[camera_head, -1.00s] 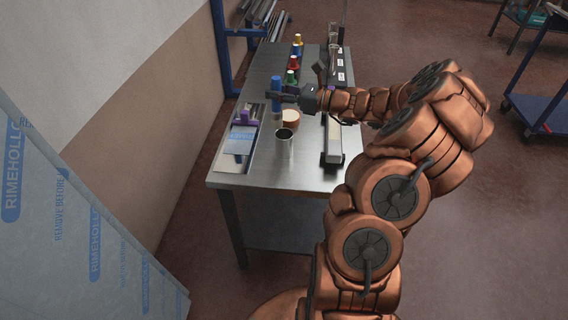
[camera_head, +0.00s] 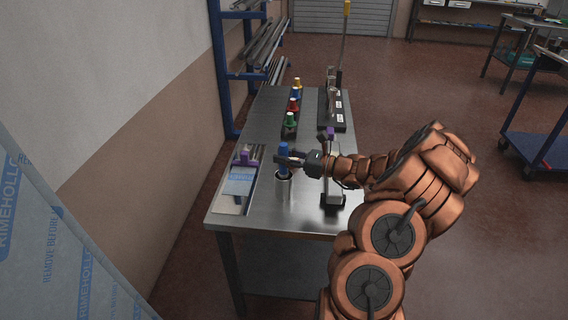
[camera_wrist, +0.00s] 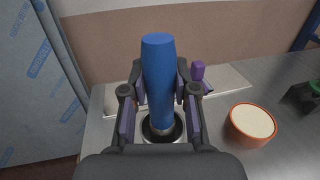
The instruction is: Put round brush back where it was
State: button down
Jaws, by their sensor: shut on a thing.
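The round brush (camera_head: 284,150) has a thick blue handle and stands upright in my gripper (camera_head: 288,160). My gripper is shut around the handle, which also shows in the wrist view (camera_wrist: 158,75). A metal cup (camera_head: 283,194) on the table is directly below the brush. In the wrist view, the brush's metal collar lines up with the cup's dark opening (camera_wrist: 149,135). The bristles are hidden, and I cannot tell how far they reach into the cup.
An orange tub with a pale top (camera_wrist: 251,125) is right of the cup. A flat panel with a purple-handled tool (camera_head: 240,185) lies on the left. Several colour-capped bottles (camera_head: 292,116) stand farther back. The metal table's front (camera_head: 265,221) is clear.

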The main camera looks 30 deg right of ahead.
jog(key=shift+f, duration=1.45)
jog(key=c, duration=0.9)
grip_release()
